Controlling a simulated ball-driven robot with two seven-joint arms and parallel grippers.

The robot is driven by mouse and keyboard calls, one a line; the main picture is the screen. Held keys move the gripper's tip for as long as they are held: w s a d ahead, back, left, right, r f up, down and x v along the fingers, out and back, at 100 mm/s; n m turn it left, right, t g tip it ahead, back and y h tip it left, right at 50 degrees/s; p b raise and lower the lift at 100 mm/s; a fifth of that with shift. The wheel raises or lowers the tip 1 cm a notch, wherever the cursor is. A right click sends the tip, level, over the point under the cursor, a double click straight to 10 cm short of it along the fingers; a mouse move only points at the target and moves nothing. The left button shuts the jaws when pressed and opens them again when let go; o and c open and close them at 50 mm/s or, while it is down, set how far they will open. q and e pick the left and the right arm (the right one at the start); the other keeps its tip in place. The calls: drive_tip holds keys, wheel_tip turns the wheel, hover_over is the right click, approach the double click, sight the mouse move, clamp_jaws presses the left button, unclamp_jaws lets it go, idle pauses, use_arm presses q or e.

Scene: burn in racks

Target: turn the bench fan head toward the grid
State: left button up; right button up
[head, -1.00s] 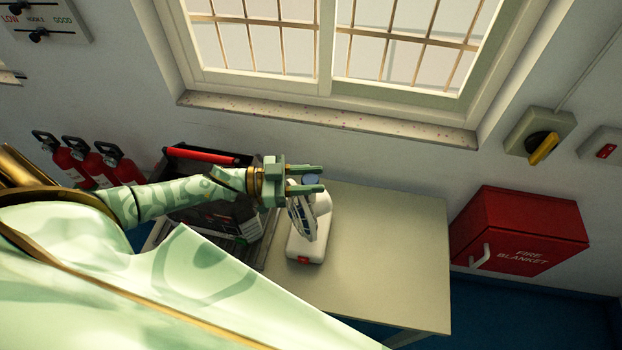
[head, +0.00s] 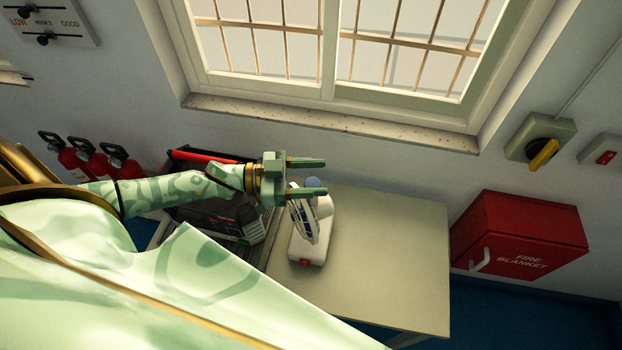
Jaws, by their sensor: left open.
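The bench fan (head: 308,246) is small and white, with a round caged head and a white base with a red part at its front. It stands on the left part of the pale bench (head: 395,255). Its cage is seen nearly edge-on. My left gripper (head: 322,177) is open, its two green fingers pointing right. It shows above and partly over the fan head, and a blue-grey knob (head: 312,182) shows between the fingers. Whether the fingers touch the fan, I cannot tell. My right gripper is not in view. I cannot make out the grid for certain.
A dark rack or toolbox (head: 235,222) with a red bar stands left of the fan. A red fire blanket box (head: 518,238) hangs right of the bench. Several fire extinguishers (head: 85,160) stand at left. A barred window (head: 330,45) is behind. The bench's right side is clear.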

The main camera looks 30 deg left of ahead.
use_arm(q)
drive_tip(key=s+d+r+p, duration=0.1)
drive_tip(key=s+d+r, duration=0.5)
drive_tip(key=s+r, duration=0.2)
drive_tip(key=s, duration=0.2)
drive_tip(key=shift+s, duration=0.3)
